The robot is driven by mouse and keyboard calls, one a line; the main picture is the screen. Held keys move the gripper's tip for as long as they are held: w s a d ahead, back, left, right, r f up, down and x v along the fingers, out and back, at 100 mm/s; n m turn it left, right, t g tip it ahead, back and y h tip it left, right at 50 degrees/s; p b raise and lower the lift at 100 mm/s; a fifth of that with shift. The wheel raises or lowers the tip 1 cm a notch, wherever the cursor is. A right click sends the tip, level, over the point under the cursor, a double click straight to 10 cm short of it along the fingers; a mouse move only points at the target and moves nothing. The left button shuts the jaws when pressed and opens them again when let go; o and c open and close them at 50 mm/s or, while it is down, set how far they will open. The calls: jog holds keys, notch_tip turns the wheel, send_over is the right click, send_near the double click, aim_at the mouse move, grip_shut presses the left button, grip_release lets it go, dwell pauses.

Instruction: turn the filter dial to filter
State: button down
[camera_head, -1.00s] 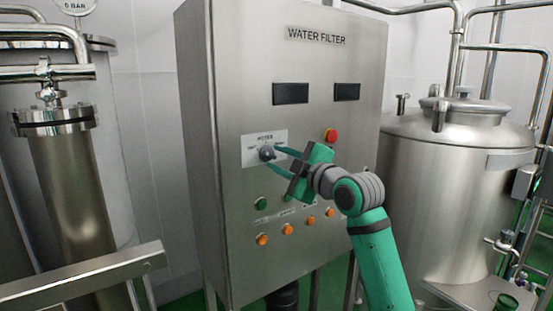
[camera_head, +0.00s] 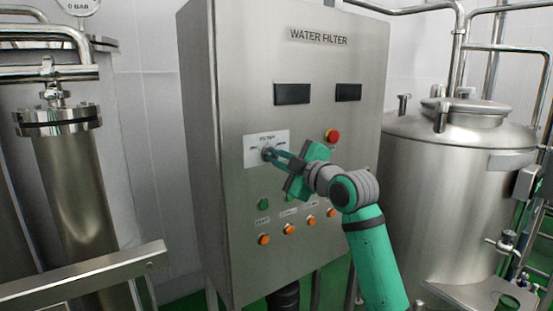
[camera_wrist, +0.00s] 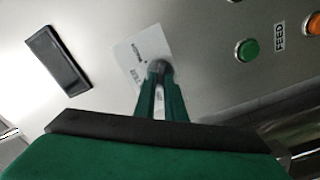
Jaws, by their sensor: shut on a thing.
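The filter dial (camera_head: 267,153) is a small dark knob on a white label plate (camera_head: 280,146) on the front of the steel water filter cabinet (camera_head: 225,120). My gripper (camera_head: 272,155) reaches it from the right, with its green fingers closed around the knob. In the wrist view the two fingers (camera_wrist: 161,80) meet at the dark dial (camera_wrist: 158,66), in front of the white plate (camera_wrist: 130,55). The fingers hide much of the dial, so I cannot tell which setting it points to.
A red button (camera_head: 332,136) sits right of the plate. Green buttons (camera_head: 263,204) and orange buttons (camera_head: 288,229) lie below my gripper. Two dark displays (camera_head: 292,93) are above. A steel tank (camera_head: 455,150) stands right, and a steel rail (camera_head: 85,275) is at lower left.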

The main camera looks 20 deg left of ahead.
jog(key=m, duration=0.4)
jog(key=shift+w+d+f, duration=0.1)
jog(key=shift+w+f, duration=0.15)
jog(key=shift+d+m, duration=0.15)
jog(key=shift+m, duration=0.95)
jog(key=m, duration=0.4)
jog(key=shift+s+m, duration=0.1)
jog(key=shift+m, duration=0.3)
jog(key=shift+a+m, duration=0.2)
jog(key=shift+m, duration=0.1)
jog(key=shift+d, duration=0.1)
jog(key=c, duration=1.8)
grip_release()
jog(key=shift+d, duration=0.15)
jog(key=shift+a+r, duration=0.15)
jog(key=shift+a, duration=0.05)
jog(key=v, duration=1.1)
